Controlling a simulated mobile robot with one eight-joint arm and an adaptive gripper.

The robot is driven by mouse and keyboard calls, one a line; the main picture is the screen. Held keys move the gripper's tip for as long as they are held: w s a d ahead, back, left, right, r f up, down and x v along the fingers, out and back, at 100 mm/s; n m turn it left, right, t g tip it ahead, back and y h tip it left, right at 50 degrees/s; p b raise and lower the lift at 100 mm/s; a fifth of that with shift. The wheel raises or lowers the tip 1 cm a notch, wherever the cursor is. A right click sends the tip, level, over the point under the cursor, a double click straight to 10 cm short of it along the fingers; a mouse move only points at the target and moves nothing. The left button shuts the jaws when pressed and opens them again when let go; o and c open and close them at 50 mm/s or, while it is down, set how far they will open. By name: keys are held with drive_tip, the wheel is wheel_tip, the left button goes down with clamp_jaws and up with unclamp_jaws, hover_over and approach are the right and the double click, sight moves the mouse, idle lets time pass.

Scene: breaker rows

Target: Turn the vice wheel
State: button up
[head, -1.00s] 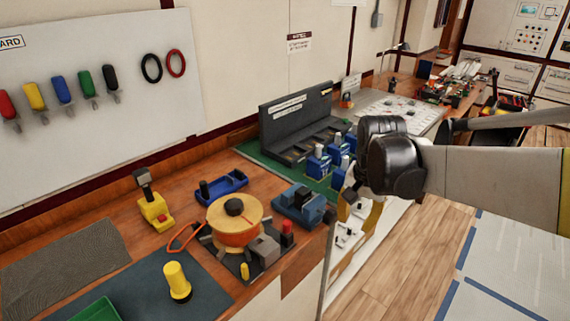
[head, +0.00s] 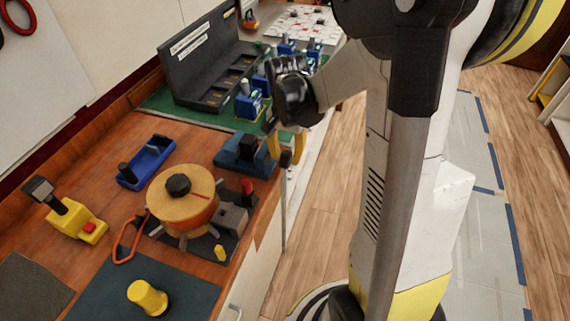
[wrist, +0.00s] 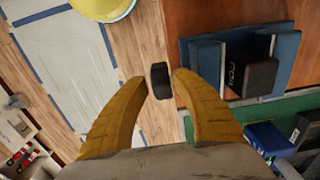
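The blue vice (head: 240,160) sits at the counter's front edge, with a dark block in its jaws. It also shows in the wrist view (wrist: 205,70), where the block (wrist: 248,75) bears white lettering. The small black vice wheel (wrist: 160,80) sticks out past the counter edge, seen almost edge-on. It also shows in the head view (head: 286,158). My gripper (wrist: 160,84) has its yellow fingers open, one on each side of the wheel. Gaps show between the wheel and both fingertips. In the head view my gripper (head: 285,154) points down at the wheel.
A wooden drum (head: 182,196) stands left of the vice on the counter. A blue tray (head: 146,163), a yellow joystick base (head: 85,230) and a yellow knob (head: 147,297) are farther left. A dark rack (head: 205,70) with blue units stands behind. Floor to the right is clear.

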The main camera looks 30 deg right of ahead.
drive_tip(key=shift+f+b, duration=0.3)
drive_tip(key=shift+f, duration=0.95)
clamp_jaws()
drive_tip(key=shift+a+f+t+h, duration=0.1)
drive_tip(key=shift+t+h, duration=0.6)
drive_tip(key=shift+h, duration=0.2)
drive_tip(key=shift+t+h+b, duration=0.3)
drive_tip(key=shift+h, duration=0.1)
unclamp_jaws()
